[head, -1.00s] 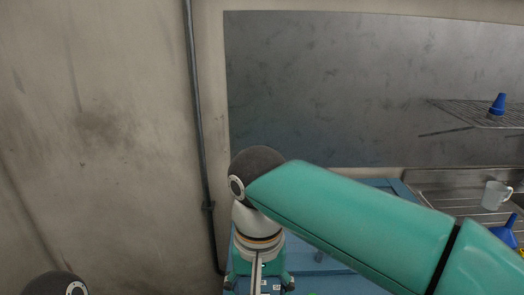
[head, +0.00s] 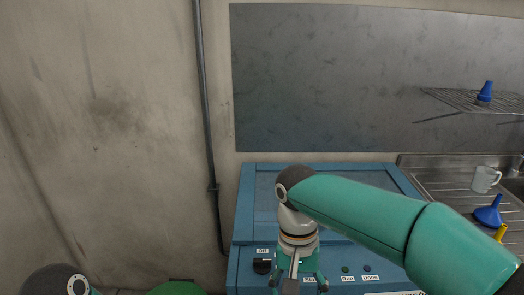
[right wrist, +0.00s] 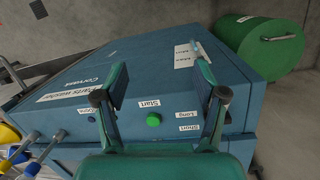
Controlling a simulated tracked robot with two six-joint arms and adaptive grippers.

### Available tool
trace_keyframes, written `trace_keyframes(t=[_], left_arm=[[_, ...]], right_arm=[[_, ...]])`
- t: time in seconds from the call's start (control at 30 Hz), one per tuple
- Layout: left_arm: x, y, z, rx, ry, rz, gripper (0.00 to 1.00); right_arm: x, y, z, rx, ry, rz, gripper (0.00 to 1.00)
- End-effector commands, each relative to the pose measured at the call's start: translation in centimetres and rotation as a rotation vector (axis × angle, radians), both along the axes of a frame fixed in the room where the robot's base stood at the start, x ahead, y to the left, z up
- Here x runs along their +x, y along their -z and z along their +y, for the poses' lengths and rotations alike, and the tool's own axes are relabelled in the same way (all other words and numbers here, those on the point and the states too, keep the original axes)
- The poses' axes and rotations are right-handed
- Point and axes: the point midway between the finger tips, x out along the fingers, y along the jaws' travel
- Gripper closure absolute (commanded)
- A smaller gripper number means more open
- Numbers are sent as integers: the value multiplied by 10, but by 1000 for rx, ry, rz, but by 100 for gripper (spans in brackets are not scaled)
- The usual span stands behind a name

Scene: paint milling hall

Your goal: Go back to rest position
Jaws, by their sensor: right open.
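My right arm comes in from the right in the head view, and its right gripper (head: 298,284) hangs down in front of the blue parts washer (head: 245,215). In the right wrist view the two fingers of this gripper (right wrist: 161,98) are spread wide with nothing between them. The washer's front panel (right wrist: 135,130) is ahead of them, with a green button (right wrist: 153,119) under the label "Start" showing between the fingers. I cannot tell the exact gap to the panel. Only a dark joint of my left arm shows at the lower left of the head view; the left gripper is out of frame.
A dark knob (head: 262,266) sits under the "Off" label. On the right are a steel drainboard (head: 440,190), a clear mug (head: 485,179), a blue funnel (head: 488,215) and a wire shelf (head: 455,100) with a blue item (head: 486,91).

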Motion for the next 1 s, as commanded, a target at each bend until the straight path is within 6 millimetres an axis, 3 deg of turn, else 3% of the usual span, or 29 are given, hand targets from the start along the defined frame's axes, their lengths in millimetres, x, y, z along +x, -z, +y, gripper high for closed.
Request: trace_keyframes(t=[0.17, 0.27, 0.4, 0.5, 0.6, 0.8, 0.9, 1.0], left_arm=[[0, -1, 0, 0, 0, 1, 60], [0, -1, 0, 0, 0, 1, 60], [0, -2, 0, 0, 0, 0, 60], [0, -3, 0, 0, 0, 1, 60], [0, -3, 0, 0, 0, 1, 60], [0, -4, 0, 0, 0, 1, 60], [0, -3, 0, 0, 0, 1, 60], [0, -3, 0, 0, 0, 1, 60]], right_arm=[[-10, 66, -37, -33, 82, 161, 29], [-24, 119, -56, -15, 126, 255, 29], [-62, 204, -75, 74, 177, 359, 29], [-97, 257, -78, 166, 205, 388, 29], [-131, 297, -74, 255, 227, 376, 29], [-178, 343, -57, 386, 216, 229, 29], [-180, 352, -50, 413, 168, 100, 29], [-167, 355, -51, 414, 123, -39, 29]])
